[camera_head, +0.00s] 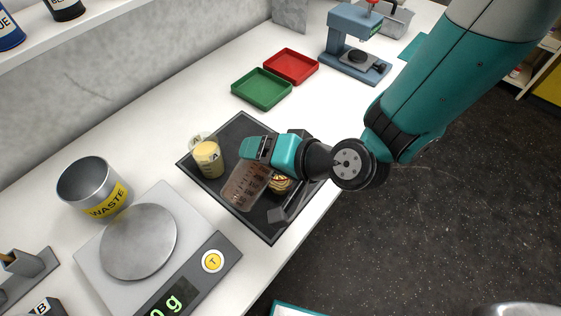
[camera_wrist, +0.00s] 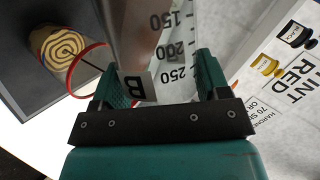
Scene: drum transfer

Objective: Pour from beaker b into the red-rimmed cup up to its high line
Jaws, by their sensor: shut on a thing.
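My gripper (camera_head: 262,150) is shut on beaker b (camera_head: 245,186), a clear beaker with a brownish tint, above the dark tray (camera_head: 240,128). In the wrist view beaker b (camera_wrist: 170,30) sits between the fingers, with its "B" label and 150, 200 and 250 marks showing. It looks tilted in the head view. The red-rimmed cup (camera_head: 281,186) is beside beaker b, partly hidden by my arm. Its red rim (camera_wrist: 72,84) shows at left in the wrist view, near a tan round surface with dark spiral rings. The high line and any stream cannot be made out.
Beaker A (camera_head: 207,160), holding pale yellow contents, stands on the tray's left part. A waste can (camera_head: 92,187) and a scale (camera_head: 140,240) are at left. Green (camera_head: 262,89) and red (camera_head: 291,66) trays lie behind. The bench's front edge drops to dark floor.

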